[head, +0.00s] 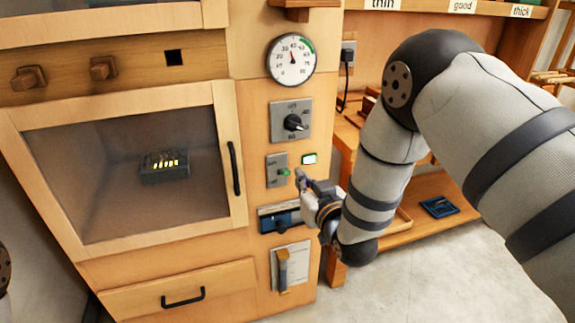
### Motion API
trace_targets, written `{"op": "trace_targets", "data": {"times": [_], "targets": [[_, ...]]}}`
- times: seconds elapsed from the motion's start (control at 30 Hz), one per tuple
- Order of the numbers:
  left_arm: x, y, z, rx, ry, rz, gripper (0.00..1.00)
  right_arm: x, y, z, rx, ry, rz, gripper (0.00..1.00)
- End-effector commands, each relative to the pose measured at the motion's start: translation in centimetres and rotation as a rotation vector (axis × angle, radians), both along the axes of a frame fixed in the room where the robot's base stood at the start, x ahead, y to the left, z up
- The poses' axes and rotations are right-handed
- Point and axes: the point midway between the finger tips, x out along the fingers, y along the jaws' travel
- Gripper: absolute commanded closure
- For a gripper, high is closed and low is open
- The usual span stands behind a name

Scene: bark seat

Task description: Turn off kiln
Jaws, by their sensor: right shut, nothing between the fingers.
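The kiln (88,277) is a wooden cabinet with a closed, glass-fronted door. A dark block with glowing yellow bars (165,165) shows behind the glass. On the panel to the right, a grey switch plate (273,177) carries a small green-tipped switch (285,172). A lit, whitish-green indicator (309,159) is just above and right of it. My right gripper (300,175) is shut and empty, its tips close to the right of the switch. I cannot tell whether they touch it. My left gripper is out of view.
Above the switch are a black dial knob (293,123) and a round gauge (291,59). Below it are a blue-and-black fitting (279,220) and a paper holder (291,267). The door handle (234,168) stands out left of the switch. Wooden shelving (430,200) is behind my right arm.

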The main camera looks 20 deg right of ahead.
Motion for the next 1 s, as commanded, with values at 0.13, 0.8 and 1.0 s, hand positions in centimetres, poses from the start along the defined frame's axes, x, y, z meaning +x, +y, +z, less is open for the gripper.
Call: {"op": "trace_targets", "data": {"times": [0.13,0.8,1.0], "targets": [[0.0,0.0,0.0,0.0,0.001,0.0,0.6,0.0,0.0,-0.1,0.0,0.003,0.0,1.0],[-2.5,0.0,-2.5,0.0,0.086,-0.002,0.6,9.6,0.3,-1.9,0.0,0.008,0.0,1.0],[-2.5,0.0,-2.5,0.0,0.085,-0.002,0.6,9.8,0.3,-1.6,0.0,0.005,0.0,1.0]]}}
